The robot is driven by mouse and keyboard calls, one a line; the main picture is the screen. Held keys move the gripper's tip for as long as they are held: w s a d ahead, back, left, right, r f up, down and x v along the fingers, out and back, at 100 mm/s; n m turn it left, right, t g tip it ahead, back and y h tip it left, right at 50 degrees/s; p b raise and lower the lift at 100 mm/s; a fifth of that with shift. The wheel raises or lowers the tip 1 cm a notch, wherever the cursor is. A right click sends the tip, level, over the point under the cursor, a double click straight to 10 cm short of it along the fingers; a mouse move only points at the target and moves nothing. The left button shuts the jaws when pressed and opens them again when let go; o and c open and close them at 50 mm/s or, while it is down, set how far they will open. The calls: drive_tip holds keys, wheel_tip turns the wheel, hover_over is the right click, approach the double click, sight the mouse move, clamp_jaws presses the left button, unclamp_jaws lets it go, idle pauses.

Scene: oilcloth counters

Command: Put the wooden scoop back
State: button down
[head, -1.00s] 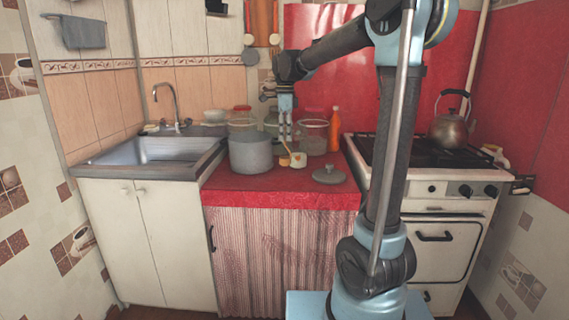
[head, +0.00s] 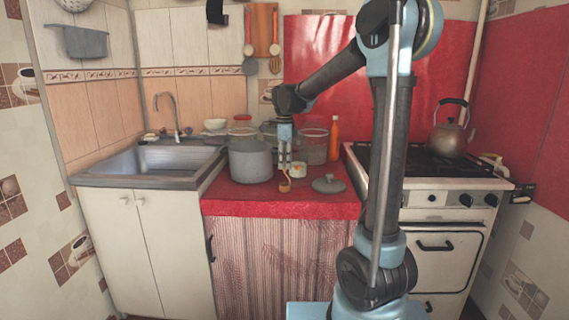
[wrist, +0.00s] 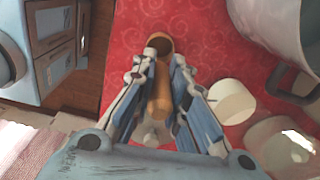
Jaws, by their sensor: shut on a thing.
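The wooden scoop (wrist: 160,96) is between the fingers of my gripper (wrist: 160,72), which is shut on its handle. In the wrist view its round hollow end sticks out past the fingertips over the red cloth. In the head view the scoop (head: 285,184) shows small below my gripper (head: 285,166), in front of a white mug (head: 299,170). The mug also stands beside the fingers in the wrist view (wrist: 232,101). I cannot tell whether the scoop touches the cloth.
A grey pot (head: 250,162) stands left of my gripper, a grey lid (head: 328,185) lies to the right. Glass jars (head: 315,147) and an orange bottle (head: 334,138) stand behind. Utensils hang on a wooden wall board (head: 263,30). The red counter's (head: 280,206) front strip is clear.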

drive_tip(key=c, duration=1.6)
unclamp_jaws()
drive_tip(key=shift+r, duration=0.1)
wheel_tip(320, 180, up, 12)
drive_tip(key=shift+f, duration=0.1)
drive_tip(key=s+d+f+n+t, duration=0.1)
drive_tip(key=s+d+f+n, duration=0.3)
drive_tip(key=s+d, duration=0.35)
drive_tip(key=s+d+f+n, duration=0.4)
drive_tip(key=s+d, duration=0.3)
drive_tip(key=s, duration=0.1)
drive_tip(key=s+d+f+n, duration=0.2)
drive_tip(key=s+f+n, duration=0.1)
drive_tip(key=s+f, duration=0.2)
drive_tip(key=s+d+f+n, duration=0.2)
drive_tip(key=s+f+n, duration=0.1)
drive_tip(key=s+f, duration=0.2)
drive_tip(key=s+d+f+n+t, duration=0.1)
drive_tip(key=s+d+f+n, duration=0.2)
drive_tip(key=s+f, duration=0.3)
wheel_tip(320, 180, down, 2)
drive_tip(key=shift+s+n, duration=0.1)
drive_tip(key=shift+n, duration=0.2)
